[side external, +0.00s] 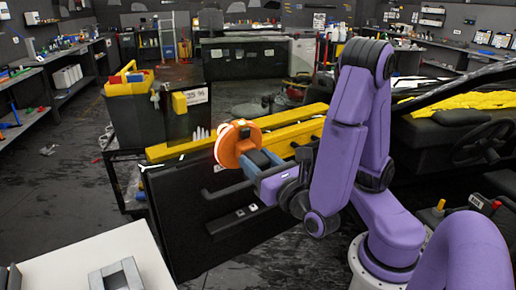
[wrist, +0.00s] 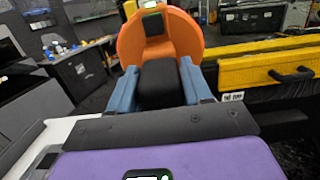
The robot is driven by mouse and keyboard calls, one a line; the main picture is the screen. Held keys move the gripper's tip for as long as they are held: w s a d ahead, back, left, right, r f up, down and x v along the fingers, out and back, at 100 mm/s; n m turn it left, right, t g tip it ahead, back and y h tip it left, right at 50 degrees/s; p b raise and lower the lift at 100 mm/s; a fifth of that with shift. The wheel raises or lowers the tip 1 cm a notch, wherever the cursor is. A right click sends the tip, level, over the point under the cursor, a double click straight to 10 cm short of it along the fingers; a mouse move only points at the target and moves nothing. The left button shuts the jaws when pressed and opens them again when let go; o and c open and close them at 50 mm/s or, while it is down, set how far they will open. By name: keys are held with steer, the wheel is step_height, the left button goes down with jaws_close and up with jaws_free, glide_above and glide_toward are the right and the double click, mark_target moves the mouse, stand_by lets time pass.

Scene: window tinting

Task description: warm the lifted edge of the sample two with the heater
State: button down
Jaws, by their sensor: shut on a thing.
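An orange round tool (side external: 238,142), which I take to be the heater, is held out in front of my gripper (side external: 264,164). Its pale face is turned to the left in the side view. In the wrist view the orange disc (wrist: 160,40) stands upright past the fingertips. Its black block-like handle (wrist: 161,84) sits between my two blue fingers (wrist: 160,76), which are shut on it. The tool is up in the air, apart from any surface that I can make out. I cannot pick out sample two or a lifted edge in either view.
A white table (side external: 60,265) with a grey metal block (side external: 118,276) is at lower left. A dark bin (side external: 135,125) with yellow items stands behind. An open car (side external: 460,140) is at right.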

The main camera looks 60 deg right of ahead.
step_height(320, 180, down, 11)
steer(key=x, duration=0.7)
steer(key=shift+w+r+t, duration=0.25)
steer(key=shift+r+t, duration=0.15)
steer(key=shift+r, duration=0.05)
stand_by(0.4)
steer(key=shift+s, duration=0.1)
stand_by(2.4)
